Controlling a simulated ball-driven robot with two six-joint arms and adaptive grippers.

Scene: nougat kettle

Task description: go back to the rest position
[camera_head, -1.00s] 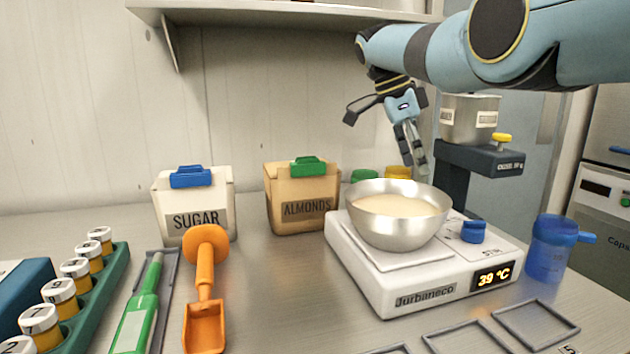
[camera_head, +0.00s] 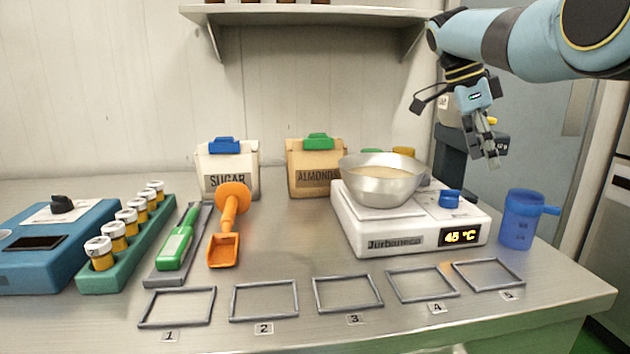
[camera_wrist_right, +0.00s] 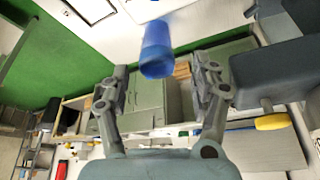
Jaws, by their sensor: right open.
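My right gripper (camera_head: 490,155) hangs in the air at the upper right of the head view, above the right side of the white hot plate (camera_head: 392,239). It is open and empty; its two fingers show apart in the right wrist view (camera_wrist_right: 160,105). A steel bowl (camera_head: 383,188) of pale mixture stands on the hot plate, whose display reads 45 °C. A blue measuring cup (camera_head: 519,222) stands to the right of the hot plate, and a blue cup-like shape (camera_wrist_right: 156,50) also shows beyond the fingers in the wrist view. My left gripper is not in view.
Sugar (camera_head: 226,170) and almond (camera_head: 312,172) bins stand along the back wall. An orange scoop (camera_head: 225,248), a green tool (camera_head: 176,245) and a green rack (camera_head: 132,251) of jars lie left. Several numbered frames (camera_head: 264,316) line the front edge. A grey dispenser (camera_head: 452,150) stands behind my gripper.

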